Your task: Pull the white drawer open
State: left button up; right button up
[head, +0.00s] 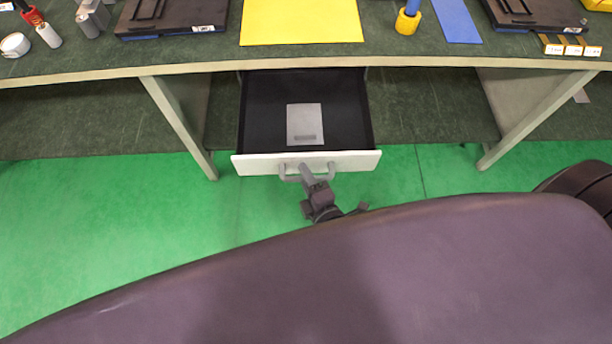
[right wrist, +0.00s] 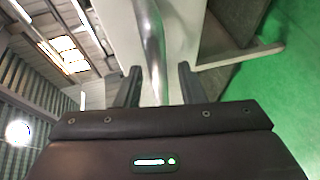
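The white drawer (head: 255,164) hangs under the workbench and stands pulled out, its dark inside showing. A flat grey piece (head: 305,125) lies on its floor. The grey bar handle (head: 288,178) is on the drawer's front. My right gripper (head: 306,172) is at the handle's middle. In the right wrist view, the handle bar (right wrist: 154,45) passes between the two fingers of my right gripper (right wrist: 158,75). Narrow gaps show on both sides of the bar, so the fingers are apart around it. My left gripper is out of view.
The workbench top (head: 210,52) carries a yellow sheet (head: 302,20), dark trays, small cylinders and a blue sheet (head: 457,20). Slanted bench legs (head: 178,125) stand on both sides of the drawer. Green floor (head: 100,220) is free in front.

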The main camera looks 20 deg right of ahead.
jog(key=shift+s, duration=0.1)
jog(key=a+v, duration=0.1)
jog(key=v, duration=0.6)
jog(key=shift+s+d+b, duration=0.35)
jog(key=shift+d+b, duration=0.05)
jog(key=shift+d, duration=0.1)
jog(key=s+d+f+m+g, duration=0.2)
jog(key=d+f+m+g, duration=0.1)
jog(key=f, duration=0.5)
jog(key=s+d+f+m+g+h, duration=0.1)
jog(key=s+d+f+m+g, duration=0.1)
jog(key=f, duration=0.7)
jog(key=s+d+f+m+g, duration=0.2)
jog(key=d+f+m+g, duration=0.1)
jog(key=f, duration=0.5)
jog(key=s+d+f+m+g+h, duration=0.1)
jog(key=s+d+f+m+g, duration=0.2)
jog(key=s+f, duration=0.9)
jog(key=s+m+g, duration=0.2)
jog(key=m+g, duration=0.1)
jog(key=m, duration=0.2)
jog(key=shift+g, duration=0.4)
